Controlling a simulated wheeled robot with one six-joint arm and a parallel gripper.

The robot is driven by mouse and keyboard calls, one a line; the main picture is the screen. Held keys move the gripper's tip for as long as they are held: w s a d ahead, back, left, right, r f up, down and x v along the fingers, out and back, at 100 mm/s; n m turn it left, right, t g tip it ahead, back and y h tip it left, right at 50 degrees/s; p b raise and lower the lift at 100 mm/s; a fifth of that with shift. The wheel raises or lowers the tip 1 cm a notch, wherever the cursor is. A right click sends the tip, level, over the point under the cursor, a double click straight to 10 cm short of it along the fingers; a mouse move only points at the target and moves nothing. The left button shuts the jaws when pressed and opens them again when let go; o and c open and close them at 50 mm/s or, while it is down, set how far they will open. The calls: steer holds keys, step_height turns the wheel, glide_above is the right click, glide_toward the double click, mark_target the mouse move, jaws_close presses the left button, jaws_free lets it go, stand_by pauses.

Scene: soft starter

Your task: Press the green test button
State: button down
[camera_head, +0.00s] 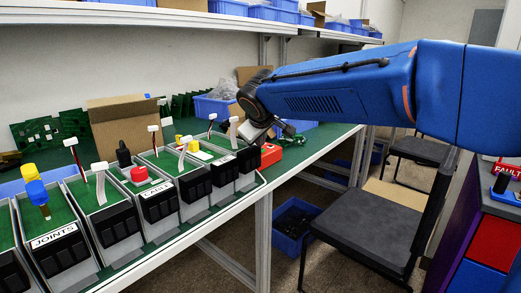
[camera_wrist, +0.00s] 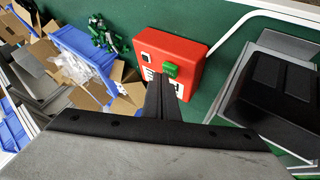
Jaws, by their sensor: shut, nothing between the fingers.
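A red box (camera_wrist: 185,50) with a green button (camera_wrist: 170,70) on its face lies on the green bench top in the wrist view. The red box (camera_head: 271,154) also shows in the head view, beyond the row of control modules; its green button cannot be made out there. My gripper (camera_wrist: 161,80) is shut and empty. In the wrist view its fingertips overlap the box's lower part, just beside and below the green button. I cannot tell whether they touch it. In the head view my gripper (camera_head: 272,129) is above the box, partly hidden by my wrist.
A row of modules with levers and knobs, including a red button (camera_head: 139,174), lines the bench front. Cardboard boxes (camera_head: 122,122), blue bins (camera_head: 215,107) and green circuit boards (camera_head: 50,129) stand behind. A dark chair (camera_head: 375,223) is at the right.

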mark_target(261, 151)
steer(key=shift+r, duration=0.45)
step_height(261, 151, up, 6)
stand_by(0.8)
steer(key=s+d+f+m+g+h, duration=0.15)
steer(key=s+d+f, duration=0.25)
steer(key=s+d, duration=0.55)
steer(key=s+d+f+m+g+y, duration=0.1)
steer(key=s+d+f+m, duration=0.35)
steer(key=d, duration=0.85)
steer(key=s+d+f+m+g, duration=0.1)
steer(key=s+d+f+m, duration=0.1)
steer(key=s+d+f, duration=0.3)
steer(key=s+d+f+m+g, duration=0.1)
steer(key=s+d+f, duration=0.4)
steer(key=s+f, duration=0.7)
steer(key=s, duration=0.7)
steer(key=shift+s+m, duration=0.25)
steer(key=shift+m, duration=0.15)
